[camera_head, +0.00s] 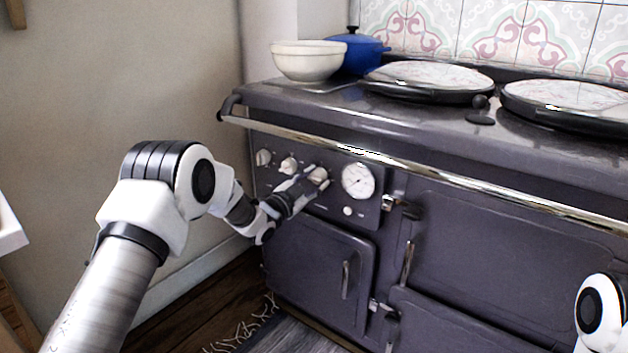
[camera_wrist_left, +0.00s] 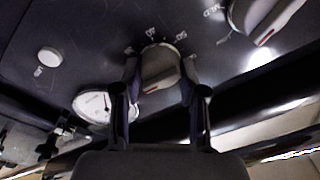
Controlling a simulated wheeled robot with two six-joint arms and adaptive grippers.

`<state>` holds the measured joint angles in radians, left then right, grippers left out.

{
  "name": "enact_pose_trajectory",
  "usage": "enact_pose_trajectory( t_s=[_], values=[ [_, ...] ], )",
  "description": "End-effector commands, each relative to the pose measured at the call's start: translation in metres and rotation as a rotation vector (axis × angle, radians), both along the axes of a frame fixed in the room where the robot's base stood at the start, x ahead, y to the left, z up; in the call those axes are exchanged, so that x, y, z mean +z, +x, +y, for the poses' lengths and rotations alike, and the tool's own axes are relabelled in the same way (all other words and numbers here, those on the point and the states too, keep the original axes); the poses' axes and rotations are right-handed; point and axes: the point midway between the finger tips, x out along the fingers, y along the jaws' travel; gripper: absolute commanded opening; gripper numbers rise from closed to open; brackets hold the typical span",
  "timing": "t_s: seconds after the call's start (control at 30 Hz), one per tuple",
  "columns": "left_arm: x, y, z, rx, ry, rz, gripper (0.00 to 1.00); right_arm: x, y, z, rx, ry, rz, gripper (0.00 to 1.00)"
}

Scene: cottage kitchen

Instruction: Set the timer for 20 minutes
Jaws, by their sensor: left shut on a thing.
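The timer knob (camera_head: 318,175) is the rightmost of three light knobs on the stove's front panel, just left of the round white gauge. In the left wrist view the knob (camera_wrist_left: 160,68) stands between my two fingers, with a small red mark on its edge and numbers around it on the panel. My left gripper (camera_head: 306,183) is shut on this knob; its fingertips (camera_wrist_left: 158,92) lie on either side of it. Which number the mark points to is hard to read. My right gripper is out of view; only a piece of my right arm shows at the lower right.
Two more knobs (camera_head: 263,157) (camera_head: 288,165) sit to the left on the panel. The gauge (camera_head: 358,181) and a small white button (camera_head: 347,211) are to the right. A chrome rail (camera_head: 420,172) runs above the panel. A cream bowl (camera_head: 307,62) and blue pot (camera_head: 361,50) stand on top.

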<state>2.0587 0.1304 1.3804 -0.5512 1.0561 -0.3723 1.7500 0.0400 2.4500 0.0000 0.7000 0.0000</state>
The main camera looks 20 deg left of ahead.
Motion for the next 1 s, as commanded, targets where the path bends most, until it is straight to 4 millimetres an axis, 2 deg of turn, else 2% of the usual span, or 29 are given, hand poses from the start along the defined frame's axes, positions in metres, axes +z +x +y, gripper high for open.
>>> enact_pose_trajectory(
  t_s=[0.3, 0.77, 0.8, 0.83, 0.87, 1.0],
  values=[
    [-0.0007, 0.0000, -0.0001, -0.001, 0.103, -0.036, 0.07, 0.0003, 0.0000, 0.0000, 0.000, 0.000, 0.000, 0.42],
    [-0.0008, 0.0000, -0.0001, 0.000, 0.115, -0.040, 0.07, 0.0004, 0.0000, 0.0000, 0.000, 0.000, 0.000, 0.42],
    [-0.0008, 0.0000, -0.0001, 0.000, 0.115, -0.040, 0.52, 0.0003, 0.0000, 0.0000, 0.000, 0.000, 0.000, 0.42],
    [-0.0008, 0.0000, -0.0001, 0.000, 0.115, -0.040, 0.63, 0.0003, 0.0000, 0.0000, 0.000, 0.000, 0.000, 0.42],
    [-0.0008, 0.0000, 0.0000, 0.000, 0.115, -0.040, 0.67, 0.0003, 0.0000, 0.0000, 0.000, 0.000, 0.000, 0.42],
    [-0.0006, 0.0001, 0.0000, 0.000, 0.115, -0.040, 0.67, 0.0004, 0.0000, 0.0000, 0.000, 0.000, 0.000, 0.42]
  ],
)
